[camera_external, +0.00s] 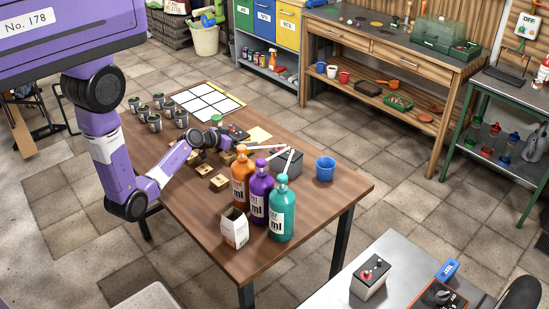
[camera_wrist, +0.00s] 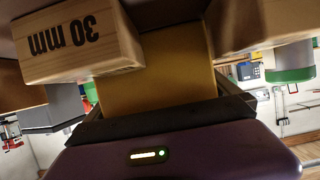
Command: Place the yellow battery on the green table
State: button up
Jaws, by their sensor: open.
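My gripper (camera_external: 212,140) is at the end of the purple arm, low over the brown wooden table (camera_external: 180,205), among small wooden blocks. Its jaws are open. In the wrist view a plain yellow block-shaped thing (camera_wrist: 155,85) fills the middle, close in front of the gripper's palm; it may be the yellow battery, but its ends are hidden. I cannot tell whether the jaws touch it. In the external view the arm and clutter hide any clear sight of the battery. The green table (camera_external: 484,90), with green legs and a dark top, stands at the far right.
A wooden block marked "30 mm" (camera_wrist: 75,42) is close in the wrist view. Orange (camera_external: 240,185), purple (camera_external: 259,200) and teal bottles (camera_external: 281,215), a dark battery-like box (camera_external: 287,162) and a blue cup (camera_external: 325,169) crowd the brown table. Floor is clear before the green table.

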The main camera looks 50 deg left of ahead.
jog(key=shift+c, duration=0.2)
jog(key=c, duration=1.5)
jog(key=shift+r, duration=0.2)
jog(key=shift+c, duration=0.8)
jog(key=shift+r, duration=0.1)
